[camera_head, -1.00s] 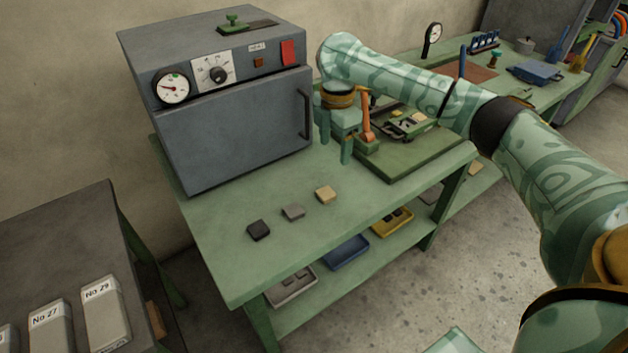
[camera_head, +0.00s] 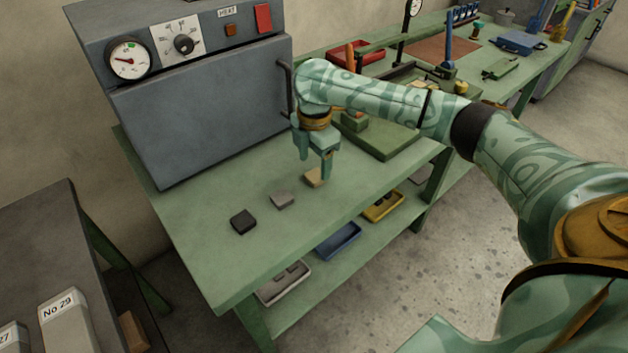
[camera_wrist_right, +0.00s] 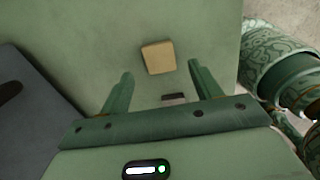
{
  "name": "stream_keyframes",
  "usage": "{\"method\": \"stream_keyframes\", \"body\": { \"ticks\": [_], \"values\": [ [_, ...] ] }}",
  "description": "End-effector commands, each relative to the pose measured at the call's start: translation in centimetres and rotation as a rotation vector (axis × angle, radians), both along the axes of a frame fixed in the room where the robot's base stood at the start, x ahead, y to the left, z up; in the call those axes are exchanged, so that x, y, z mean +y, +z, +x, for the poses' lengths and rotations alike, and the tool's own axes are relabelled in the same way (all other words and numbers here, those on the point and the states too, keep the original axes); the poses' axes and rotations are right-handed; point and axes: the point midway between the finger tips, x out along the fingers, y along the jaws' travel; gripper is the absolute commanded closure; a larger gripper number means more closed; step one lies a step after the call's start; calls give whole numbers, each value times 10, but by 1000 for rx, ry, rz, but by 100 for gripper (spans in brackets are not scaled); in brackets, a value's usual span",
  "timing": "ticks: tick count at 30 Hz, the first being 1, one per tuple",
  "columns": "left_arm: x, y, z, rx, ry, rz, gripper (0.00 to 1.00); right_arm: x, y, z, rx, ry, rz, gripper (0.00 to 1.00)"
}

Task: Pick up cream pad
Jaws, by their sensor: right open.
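The cream pad (camera_head: 314,177) is a small tan block lying flat on the green bench (camera_head: 350,197), at the right end of a row of three pads. My right gripper (camera_head: 314,168) points down just above and behind it in the head view, its fingers hiding a small part of the pad. In the right wrist view the cream pad (camera_wrist_right: 158,57) lies beyond the tips of the open fingers, roughly between their lines. The right gripper (camera_wrist_right: 160,78) is open and empty. My left gripper is not in view.
A grey pad (camera_head: 282,200) and a black pad (camera_head: 243,222) lie left of the cream pad. A grey oven (camera_head: 205,110) stands behind. Grey, blue (camera_head: 338,240) and yellow trays (camera_head: 383,206) sit on the lower shelf. A green press base (camera_head: 385,142) stands to the right.

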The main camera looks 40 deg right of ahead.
Motion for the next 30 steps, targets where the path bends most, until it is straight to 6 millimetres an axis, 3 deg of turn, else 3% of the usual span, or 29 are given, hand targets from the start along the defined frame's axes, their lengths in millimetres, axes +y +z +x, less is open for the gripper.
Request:
{"method": "stream_keyframes", "body": {
  "ticks": [1,4,12,17,18,30],
  "values": [
    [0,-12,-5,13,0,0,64,0,-20,-1,9,1,0,36],
    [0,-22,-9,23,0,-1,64,0,-35,-2,8,1,0,36],
    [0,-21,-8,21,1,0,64,0,-35,-1,1,0,-2,36],
    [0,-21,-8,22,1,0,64,0,-35,-2,1,1,-2,81],
    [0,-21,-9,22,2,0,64,0,-35,-2,1,1,-1,84],
    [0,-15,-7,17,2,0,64,1,-26,-1,-1,1,-1,84]
  ]
}}
